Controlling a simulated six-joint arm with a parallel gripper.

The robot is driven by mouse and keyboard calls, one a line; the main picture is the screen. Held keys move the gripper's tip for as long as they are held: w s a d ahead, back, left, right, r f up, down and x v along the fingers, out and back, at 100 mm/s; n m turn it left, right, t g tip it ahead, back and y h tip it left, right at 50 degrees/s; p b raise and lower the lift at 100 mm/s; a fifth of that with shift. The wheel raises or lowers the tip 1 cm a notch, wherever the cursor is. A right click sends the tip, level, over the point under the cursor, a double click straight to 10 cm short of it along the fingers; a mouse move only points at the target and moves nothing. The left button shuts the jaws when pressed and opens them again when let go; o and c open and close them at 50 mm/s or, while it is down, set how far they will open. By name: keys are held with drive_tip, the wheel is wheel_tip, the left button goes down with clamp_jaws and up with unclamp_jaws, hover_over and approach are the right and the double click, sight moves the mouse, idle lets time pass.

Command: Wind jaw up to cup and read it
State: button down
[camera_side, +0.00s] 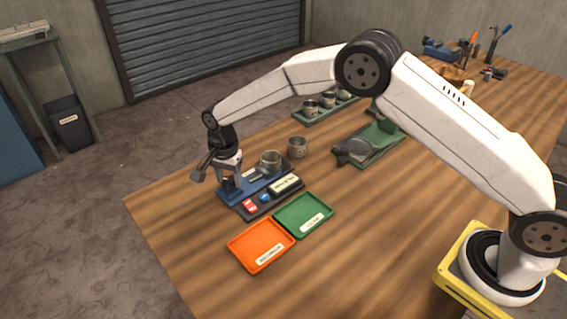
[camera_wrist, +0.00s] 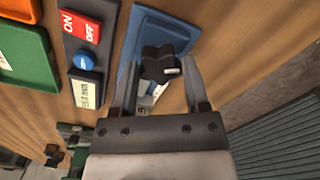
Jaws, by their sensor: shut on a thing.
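My gripper (camera_side: 230,184) is at the near-left end of the blue fixture (camera_side: 228,196), on the left side of the table. In the wrist view my gripper (camera_wrist: 160,95) is shut on a black lobed knob (camera_wrist: 158,62) at the end of the blue fixture (camera_wrist: 150,22). A grey metal cup (camera_side: 270,159) stands on the fixture's far end. The gap between jaw and cup cannot be made out. A dark control panel (camera_side: 268,208) beside the fixture carries a red ON/OFF switch (camera_wrist: 80,26), a blue button (camera_wrist: 84,61) and a pale display (camera_wrist: 87,94), whose reading is too small to tell.
Another cup (camera_side: 297,146) stands just behind the fixture. An orange tray (camera_side: 258,240) and a green tray (camera_side: 300,208) lie in front. A green machine (camera_side: 375,140) is to the right, and a rack of cups (camera_side: 322,108) behind. Tools (camera_side: 470,48) lie at the far right.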

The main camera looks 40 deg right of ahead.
sight(230, 180)
drive_tip(key=c, duration=1.3)
unclamp_jaws()
drive_tip(key=shift+m, duration=0.5)
drive_tip(key=shift+c, duration=0.2)
drive_tip(key=o, duration=1.3)
drive_tip(key=shift+c, duration=0.2)
drive_tip(key=shift+r, duration=3.9)
drive_tip(key=shift+d, duration=0.1)
